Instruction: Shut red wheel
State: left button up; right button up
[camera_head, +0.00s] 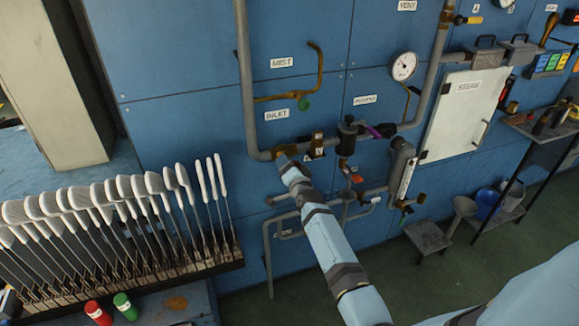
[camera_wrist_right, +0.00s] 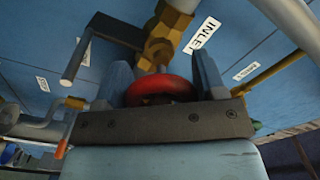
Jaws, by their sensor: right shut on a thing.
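The red wheel (camera_wrist_right: 160,87) sits between the two fingers of my right gripper (camera_wrist_right: 162,68) in the right wrist view, with a brass valve body (camera_wrist_right: 163,40) just beyond it. My right gripper is shut on the wheel's rim. In the head view my right gripper (camera_head: 284,160) is at the pipe just below the INLET label (camera_head: 276,114). The gripper and arm hide the wheel there. My left gripper is not in view.
Grey pipes (camera_head: 249,80) run on the blue wall panel around the gripper. A black fitting (camera_head: 347,135) and a gauge (camera_head: 404,66) are to the right. A rack of white sock boards (camera_head: 110,200) stands at the left, with red (camera_head: 97,312) and green (camera_head: 125,305) cylinders in front.

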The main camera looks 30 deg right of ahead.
jog(key=shift+r+m, duration=0.15)
jog(key=shift+m, duration=3.45)
jog(key=shift+a, duration=0.1)
jog(key=o, duration=0.9)
